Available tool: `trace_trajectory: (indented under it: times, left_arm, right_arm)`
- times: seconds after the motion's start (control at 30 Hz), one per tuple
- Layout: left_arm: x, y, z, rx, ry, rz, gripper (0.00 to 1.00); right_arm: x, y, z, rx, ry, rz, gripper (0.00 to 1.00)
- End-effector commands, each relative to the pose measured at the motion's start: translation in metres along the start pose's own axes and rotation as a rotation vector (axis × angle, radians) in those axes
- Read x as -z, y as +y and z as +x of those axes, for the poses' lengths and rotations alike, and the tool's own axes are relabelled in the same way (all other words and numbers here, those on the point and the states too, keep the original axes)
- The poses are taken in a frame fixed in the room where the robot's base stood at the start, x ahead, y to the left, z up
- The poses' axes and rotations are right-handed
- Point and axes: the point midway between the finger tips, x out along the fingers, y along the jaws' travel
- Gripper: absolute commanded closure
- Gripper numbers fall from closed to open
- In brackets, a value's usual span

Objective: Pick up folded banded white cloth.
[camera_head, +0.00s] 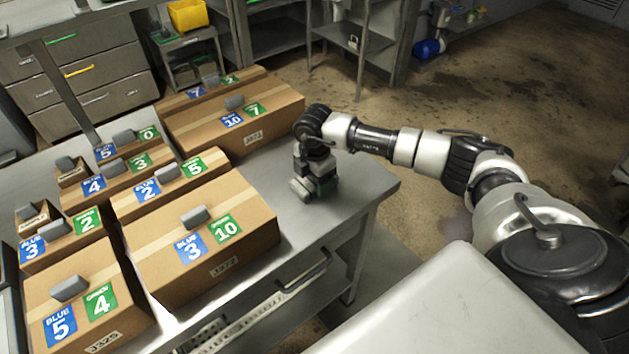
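I cannot make out a folded banded white cloth in this view. My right gripper (312,187) points down, close above the right part of the metal table (365,186), just right of the cardboard boxes. A small light grey rounded piece shows at its lower left and a dark green patch at its lower right. I cannot tell whether these are parts of the gripper or something at its fingers. The gap between the fingertips is hidden. My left gripper is not in view.
Several cardboard boxes with blue and green number labels and grey blocks on top crowd the table, including a large one (150,270) at the front. A yellow bin (190,15) and metal shelves stand behind. Bare tabletop surrounds the gripper; floor (440,215) lies right.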

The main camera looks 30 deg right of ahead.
Motion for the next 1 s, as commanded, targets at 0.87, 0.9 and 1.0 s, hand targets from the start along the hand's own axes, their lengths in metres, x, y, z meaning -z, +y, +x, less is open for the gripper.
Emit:
trace_trajectory:
  times: [0.87,0.9,1.0]
  left_arm:
    - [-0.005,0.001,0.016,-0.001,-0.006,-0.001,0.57]
    - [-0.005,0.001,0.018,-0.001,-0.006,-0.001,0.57]
    - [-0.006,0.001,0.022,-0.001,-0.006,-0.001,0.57]
  right_arm:
    - [-0.006,-0.031,-0.057,-0.001,-0.005,-0.001,0.54]
    - [-0.007,-0.04,-0.062,-0.001,-0.003,0.0,0.54]
    - [-0.01,-0.063,-0.076,-0.001,-0.004,-0.001,0.54]
